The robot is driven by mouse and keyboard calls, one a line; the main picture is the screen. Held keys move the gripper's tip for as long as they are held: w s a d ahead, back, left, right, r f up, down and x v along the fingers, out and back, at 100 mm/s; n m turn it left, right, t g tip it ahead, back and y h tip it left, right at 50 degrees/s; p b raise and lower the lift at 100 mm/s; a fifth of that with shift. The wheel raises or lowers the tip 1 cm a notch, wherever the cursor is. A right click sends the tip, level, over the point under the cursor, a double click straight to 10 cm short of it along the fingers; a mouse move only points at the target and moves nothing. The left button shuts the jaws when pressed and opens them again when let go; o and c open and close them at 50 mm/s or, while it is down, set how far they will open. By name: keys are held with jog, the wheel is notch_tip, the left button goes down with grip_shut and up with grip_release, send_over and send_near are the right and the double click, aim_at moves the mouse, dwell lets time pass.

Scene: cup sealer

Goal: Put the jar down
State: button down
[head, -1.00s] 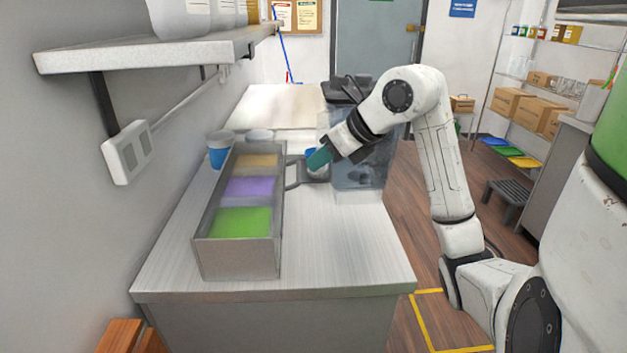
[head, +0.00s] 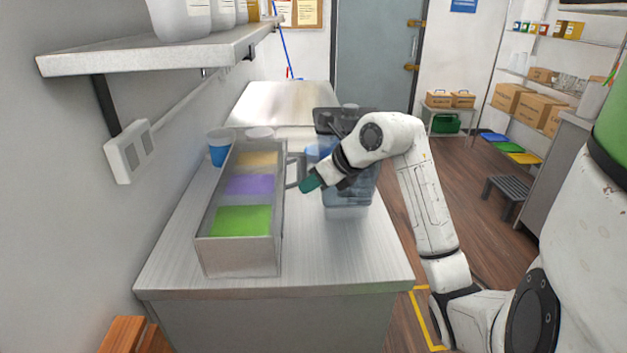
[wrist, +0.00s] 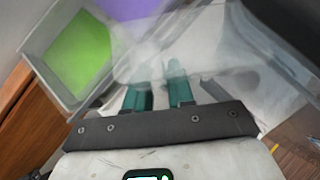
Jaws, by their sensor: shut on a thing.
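The jar (head: 347,200) is see-through with a dark top and stands upright over the right part of the counter in the head view. I cannot tell whether its base touches the counter. My gripper (head: 308,184), with teal fingers, is shut at the jar's left side, and my forearm crosses in front of the jar. In the wrist view a blurred see-through shape, likely the jar (wrist: 215,50), spreads beyond my fingers (wrist: 160,75). The exact grip point is unclear.
A grey bin (head: 238,257) with orange, purple and green sections stands just left of my gripper. A blue cup (head: 219,152) is behind its left side. The front of the counter (head: 335,262) is clear. A shelf (head: 150,55) hangs at upper left.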

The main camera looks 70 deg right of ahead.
jog(key=shift+f, duration=0.1)
jog(key=c, duration=1)
grip_release()
jog(key=b+v, duration=0.1)
jog(key=v, duration=1.1)
jog(key=shift+b, duration=0.3)
